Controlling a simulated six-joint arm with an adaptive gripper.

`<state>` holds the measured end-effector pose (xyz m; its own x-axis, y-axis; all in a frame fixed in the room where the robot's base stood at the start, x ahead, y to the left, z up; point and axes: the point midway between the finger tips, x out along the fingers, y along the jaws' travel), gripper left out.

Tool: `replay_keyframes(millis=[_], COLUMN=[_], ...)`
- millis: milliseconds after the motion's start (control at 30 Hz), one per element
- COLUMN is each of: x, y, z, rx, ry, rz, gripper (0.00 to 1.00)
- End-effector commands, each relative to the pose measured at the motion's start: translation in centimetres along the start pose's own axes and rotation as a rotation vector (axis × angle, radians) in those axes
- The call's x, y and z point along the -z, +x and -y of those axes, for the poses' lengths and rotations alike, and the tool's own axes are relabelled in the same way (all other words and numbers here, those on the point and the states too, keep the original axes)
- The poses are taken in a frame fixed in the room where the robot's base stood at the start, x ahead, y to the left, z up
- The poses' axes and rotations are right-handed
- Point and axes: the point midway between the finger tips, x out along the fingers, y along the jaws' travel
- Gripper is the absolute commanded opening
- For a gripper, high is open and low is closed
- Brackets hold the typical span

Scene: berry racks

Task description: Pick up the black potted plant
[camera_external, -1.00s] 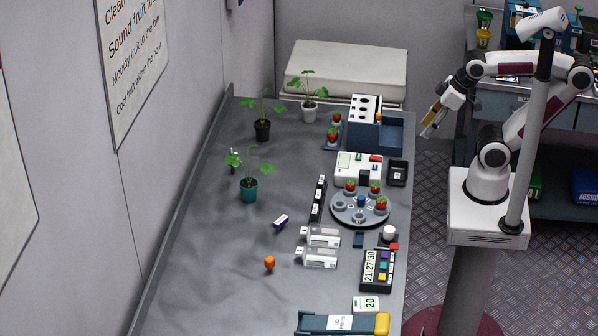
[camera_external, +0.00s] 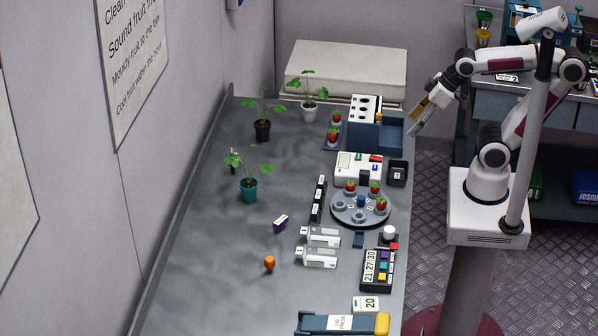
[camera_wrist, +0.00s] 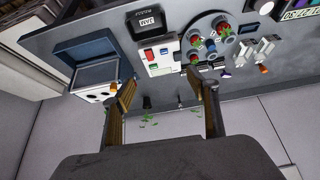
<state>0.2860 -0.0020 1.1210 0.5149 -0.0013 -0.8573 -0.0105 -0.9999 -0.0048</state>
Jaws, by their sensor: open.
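The black potted plant (camera_external: 262,130) stands upright near the far left of the grey table, its green leaves spreading above the dark pot. A teal-potted plant (camera_external: 249,190) stands nearer, and a white-potted plant (camera_external: 309,112) stands behind and to the right. My gripper (camera_external: 418,116) is in the air beyond the table's right edge, well apart from the plants. In the wrist view my gripper (camera_wrist: 167,98) has its fingers spread with nothing held. A small dark pot and leaves show between them, too small to identify surely.
A wall runs along the left. The table's left middle is mostly clear.

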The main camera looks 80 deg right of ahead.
Motion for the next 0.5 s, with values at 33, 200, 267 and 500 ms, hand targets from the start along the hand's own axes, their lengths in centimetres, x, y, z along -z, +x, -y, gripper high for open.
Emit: replay_keyframes(millis=[33,200,267,500], x=[1.0,4.6,5.8,10.5], y=[0.5,2.2,2.9,5.7], z=[-0.1,-0.4,-0.5,-1.2], rx=[-0.001,-0.004,-0.005,-0.013], ry=[0.004,0.015,0.019,0.036], rz=[-0.008,-0.053,-0.069,-0.133], gripper=[0.59,0.59,0.59,0.59])
